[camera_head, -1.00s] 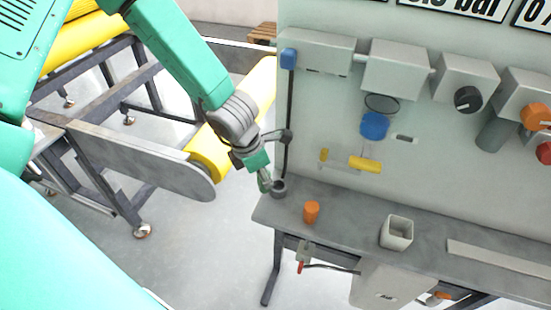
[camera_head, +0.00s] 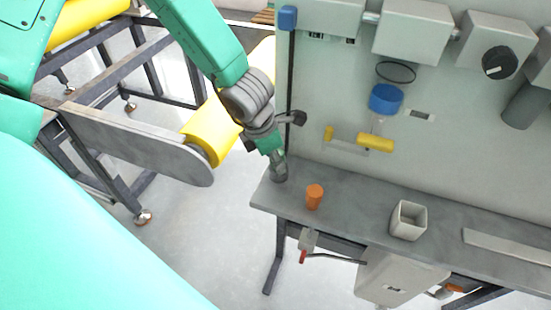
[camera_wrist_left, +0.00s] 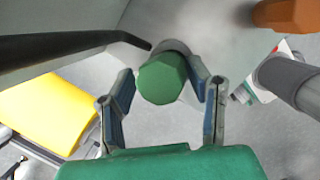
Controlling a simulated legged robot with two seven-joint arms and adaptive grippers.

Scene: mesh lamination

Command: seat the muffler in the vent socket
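The muffler appears to be the green cylinder (camera_wrist_left: 163,80) in the left wrist view, its flat end facing the camera. My left gripper (camera_wrist_left: 162,82) has its blue-padded fingers close on both sides of it and looks shut on it; a thin gap at the left pad cannot be ruled out. A grey round piece (camera_wrist_left: 174,46) shows just beyond the muffler; it seems to be the vent socket at the shelf's left end. In the head view my left gripper (camera_head: 278,165) covers that spot, so how deep the muffler sits is hidden. My right gripper is not in view.
An orange cylinder (camera_head: 314,197) stands close right of the left gripper on the grey shelf (camera_head: 350,205). A square grey cup (camera_head: 408,220) is further right. A yellow-roller conveyor (camera_head: 210,135) is at left.

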